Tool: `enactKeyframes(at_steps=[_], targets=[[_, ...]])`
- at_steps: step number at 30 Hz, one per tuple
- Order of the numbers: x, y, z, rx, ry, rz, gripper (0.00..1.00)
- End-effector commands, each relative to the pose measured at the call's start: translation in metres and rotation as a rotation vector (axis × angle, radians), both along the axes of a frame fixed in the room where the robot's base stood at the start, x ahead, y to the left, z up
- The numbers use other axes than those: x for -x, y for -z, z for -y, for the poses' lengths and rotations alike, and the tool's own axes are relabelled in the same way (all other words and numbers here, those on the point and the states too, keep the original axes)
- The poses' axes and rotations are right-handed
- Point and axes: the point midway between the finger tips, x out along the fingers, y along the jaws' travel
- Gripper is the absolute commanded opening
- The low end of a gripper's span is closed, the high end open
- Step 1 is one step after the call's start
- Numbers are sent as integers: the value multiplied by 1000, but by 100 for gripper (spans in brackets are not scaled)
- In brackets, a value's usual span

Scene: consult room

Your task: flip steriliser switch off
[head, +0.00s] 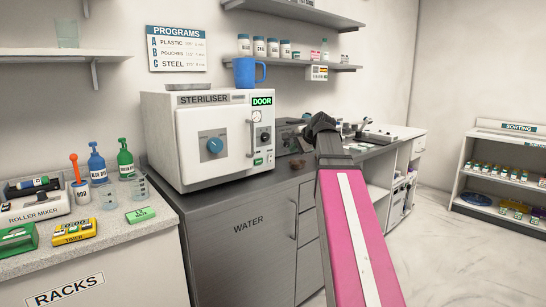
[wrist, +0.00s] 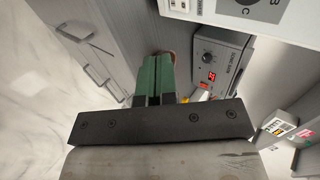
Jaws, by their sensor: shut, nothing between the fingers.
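The steriliser (head: 175,148) is a white box on the grey counter. In the wrist view, part of a white panel with a dial (wrist: 247,4) shows at the top. My gripper (wrist: 157,62) has its green fingers shut and empty.
A grey device with a red display (wrist: 212,75) stands close to the right of my fingers in the wrist view. A blue mug (head: 245,72) and a grey tray (head: 190,86) sit on the steriliser. Bottles and beakers stand left; a shelf (head: 330,66) hangs above.

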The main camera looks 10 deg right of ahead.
Motion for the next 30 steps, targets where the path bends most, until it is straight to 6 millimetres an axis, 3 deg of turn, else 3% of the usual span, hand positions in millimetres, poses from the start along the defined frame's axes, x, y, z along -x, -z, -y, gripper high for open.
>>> enactKeyframes(at_steps=[11,24,30], targets=[[-14,12,-8,1,-2,-2,0],[-69,63,-39,1,-1,-2,0],[-93,60,-53,0,-1,0,0]])
